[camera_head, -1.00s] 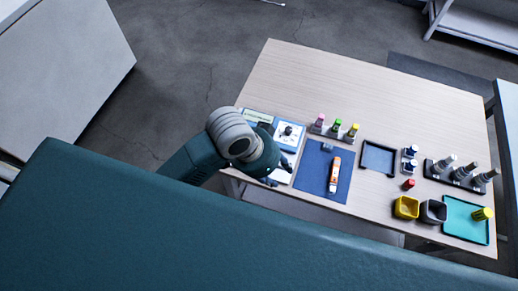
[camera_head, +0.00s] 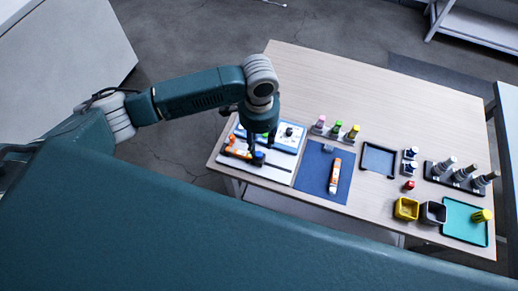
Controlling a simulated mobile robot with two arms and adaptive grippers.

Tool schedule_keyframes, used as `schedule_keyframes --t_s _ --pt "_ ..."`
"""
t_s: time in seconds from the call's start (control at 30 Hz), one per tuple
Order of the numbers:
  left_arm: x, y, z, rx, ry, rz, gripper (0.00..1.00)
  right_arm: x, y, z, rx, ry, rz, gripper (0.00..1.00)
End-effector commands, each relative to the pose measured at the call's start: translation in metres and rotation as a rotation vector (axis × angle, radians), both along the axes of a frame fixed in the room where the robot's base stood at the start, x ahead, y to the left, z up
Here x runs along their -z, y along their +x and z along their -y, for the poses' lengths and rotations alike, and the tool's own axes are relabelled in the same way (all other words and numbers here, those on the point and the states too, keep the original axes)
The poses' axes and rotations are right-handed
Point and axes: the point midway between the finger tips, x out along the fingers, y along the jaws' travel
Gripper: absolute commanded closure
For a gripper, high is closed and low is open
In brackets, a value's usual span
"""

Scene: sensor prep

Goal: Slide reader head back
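A blue and white device (camera_head: 290,143) sits at the left part of the table, with a small dark knob-like part (camera_head: 289,131) on it. It may be the reader; which part is its head is too small to tell. My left gripper (camera_head: 259,150) points down over the device's left side and hides part of it. Its fingers are dark and small, so I cannot tell whether they are open, shut or touching anything. Just in front are an orange and black item (camera_head: 238,151) and a small blue piece (camera_head: 258,158) by a white plate (camera_head: 265,172). My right gripper is not in view.
A blue mat (camera_head: 314,172) holds an orange and white tube (camera_head: 335,176). Several capped bottles (camera_head: 336,129) stand behind it. To the right are a dark-framed tray (camera_head: 378,159), a yellow bin (camera_head: 406,208) and a teal tray (camera_head: 460,222). The table's back is clear.

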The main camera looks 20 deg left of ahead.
Motion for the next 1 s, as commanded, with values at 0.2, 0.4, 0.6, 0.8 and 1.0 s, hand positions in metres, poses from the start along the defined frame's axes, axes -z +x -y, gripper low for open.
schedule_keyframes --t_s 0.2,0.4,0.6,0.8,1.0 --pt "0.039 -0.001 0.0 0.0 0.001 -0.001 0.63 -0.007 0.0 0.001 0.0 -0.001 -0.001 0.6" --pt "0.058 0.0 0.0 0.001 0.0 0.001 0.63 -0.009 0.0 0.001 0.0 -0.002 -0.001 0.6" --pt "0.062 0.0 0.0 0.002 -0.001 0.002 0.63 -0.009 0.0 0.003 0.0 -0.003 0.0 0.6" --pt "0.062 0.0 0.0 0.002 -0.001 0.002 0.77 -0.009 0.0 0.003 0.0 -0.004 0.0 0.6" --pt "0.062 0.0 0.0 0.001 -0.001 0.002 1.0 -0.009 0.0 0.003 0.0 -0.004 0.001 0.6"
